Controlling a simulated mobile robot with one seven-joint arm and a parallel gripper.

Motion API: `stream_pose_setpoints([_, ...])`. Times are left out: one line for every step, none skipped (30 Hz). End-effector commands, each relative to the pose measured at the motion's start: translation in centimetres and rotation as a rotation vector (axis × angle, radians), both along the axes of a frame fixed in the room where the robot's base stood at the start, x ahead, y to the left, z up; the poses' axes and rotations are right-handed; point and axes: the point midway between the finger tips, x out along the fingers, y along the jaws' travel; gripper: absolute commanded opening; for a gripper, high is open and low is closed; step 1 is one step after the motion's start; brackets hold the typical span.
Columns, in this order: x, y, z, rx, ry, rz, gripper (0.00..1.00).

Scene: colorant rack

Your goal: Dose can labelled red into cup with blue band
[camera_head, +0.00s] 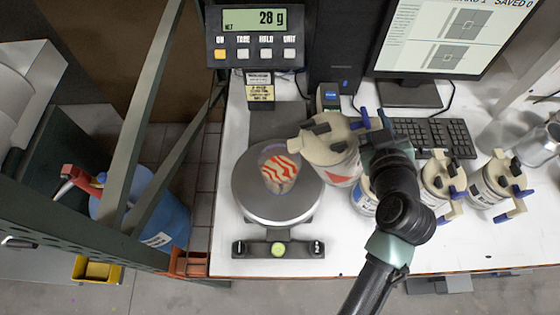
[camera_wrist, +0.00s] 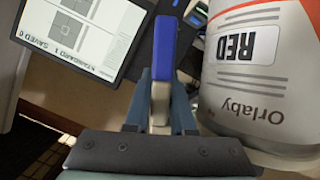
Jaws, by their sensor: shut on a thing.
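A white and beige can (camera_head: 338,168) is held up beside the scale, its spout side close to the cup. In the wrist view the can (camera_wrist: 258,75) shows the label RED, upside down in the picture. My gripper (camera_wrist: 160,112) is shut on the can's beige handle piece with a blue end. The gripper also shows in the head view (camera_head: 372,142), to the right of the can. A cup (camera_head: 277,172) with red streaks stands on the round scale plate (camera_head: 252,203). No blue band on it can be made out.
The scale display (camera_head: 250,19) reads 28 g. Similar cans (camera_head: 444,178) (camera_head: 494,182) stand to the right, and another (camera_head: 362,197) is partly hidden by my arm. A keyboard (camera_head: 432,136) and monitor (camera_head: 450,35) are behind. A level bar (camera_head: 278,249) lies in front of the scale.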

Motion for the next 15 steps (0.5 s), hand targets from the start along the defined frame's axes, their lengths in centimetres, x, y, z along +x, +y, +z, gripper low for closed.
stream_pose_setpoints([0.1, -0.2, -0.1, 0.01, -0.005, -0.003, 0.0])
stream_pose_setpoints([0.1, -0.3, -0.4, 0.017, -0.004, -0.003, 0.0])
stream_pose_setpoints([0.1, -0.5, -0.7, 0.029, -0.003, -0.003, 0.0])
stream_pose_setpoints([0.1, -0.6, -1.0, 0.038, -0.004, -0.003, 0.0])
stream_pose_setpoints([0.1, -0.8, -1.4, 0.048, -0.004, -0.004, 0.0])
stream_pose_setpoints([0.2, -1.0, -1.8, 0.065, -0.002, -0.004, 0.0])
stream_pose_setpoints([0.2, -1.2, -2.1, 0.079, -0.001, -0.005, 0.0])
stream_pose_setpoints([0.2, -1.5, -2.3, 0.102, 0.001, -0.007, 0.0])
stream_pose_setpoints([0.2, -1.8, -2.7, 0.133, 0.003, -0.006, 0.0])
stream_pose_setpoints([0.2, -2.1, -3.0, 0.154, 0.005, -0.006, 0.0])
stream_pose_setpoints([0.2, -2.3, -3.2, 0.176, 0.007, -0.006, 0.0])
stream_pose_setpoints([0.3, -2.6, -3.5, 0.2, 0.009, -0.005, 0.0])
stream_pose_setpoints([0.3, -2.8, -3.8, 0.221, 0.011, -0.005, 0.0])
stream_pose_setpoints([0.3, -3.0, -4.0, 0.239, 0.012, -0.004, 0.0])
stream_pose_setpoints([0.4, -3.3, -4.1, 0.271, 0.014, -0.005, 0.0])
